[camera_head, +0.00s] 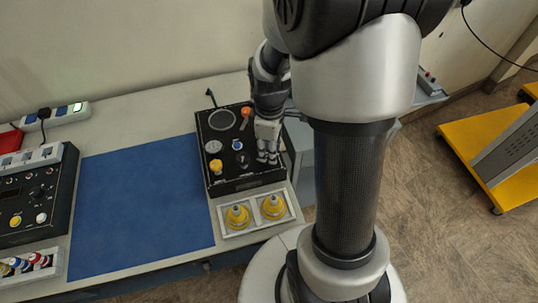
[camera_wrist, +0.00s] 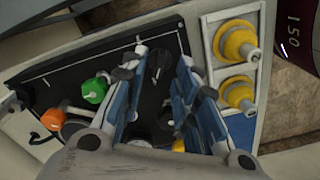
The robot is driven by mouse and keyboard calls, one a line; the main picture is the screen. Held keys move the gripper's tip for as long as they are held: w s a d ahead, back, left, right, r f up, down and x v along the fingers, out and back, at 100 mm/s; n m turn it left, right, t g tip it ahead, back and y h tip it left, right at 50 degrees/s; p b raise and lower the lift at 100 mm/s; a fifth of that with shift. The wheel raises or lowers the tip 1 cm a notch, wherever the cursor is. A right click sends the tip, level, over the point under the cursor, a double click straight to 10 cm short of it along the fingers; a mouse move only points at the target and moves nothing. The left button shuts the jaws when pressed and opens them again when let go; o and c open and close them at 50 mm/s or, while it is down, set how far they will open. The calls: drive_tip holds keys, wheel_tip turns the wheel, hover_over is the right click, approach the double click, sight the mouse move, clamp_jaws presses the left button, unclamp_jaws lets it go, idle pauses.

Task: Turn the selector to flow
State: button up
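The black oxygen trainer panel (camera_head: 231,187) lies on the bench, with my gripper (camera_head: 267,159) over its right side. In the wrist view, my gripper (camera_wrist: 158,82) is open, with a blue-padded finger on each side. A black pointed knob (camera_wrist: 158,66), which looks like the selector, shows in the gap between the fingers, apart from both. Its markings are too small to read. A second dark round knob shows lower between the fingers, partly hidden. In the head view my gripper hides the right part of the panel.
A green knob (camera_wrist: 93,90) and an orange knob (camera_wrist: 53,119) stand left of the fingers. A white tray with yellow fittings (camera_head: 237,217) sits at the panel's front edge. A blue mat (camera_head: 140,210) is clear; another control box (camera_head: 38,193) stands far left.

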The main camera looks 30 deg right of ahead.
drive_tip(key=shift+f, duration=1.25)
drive_tip(key=shift+c, duration=0.4)
clamp_jaws()
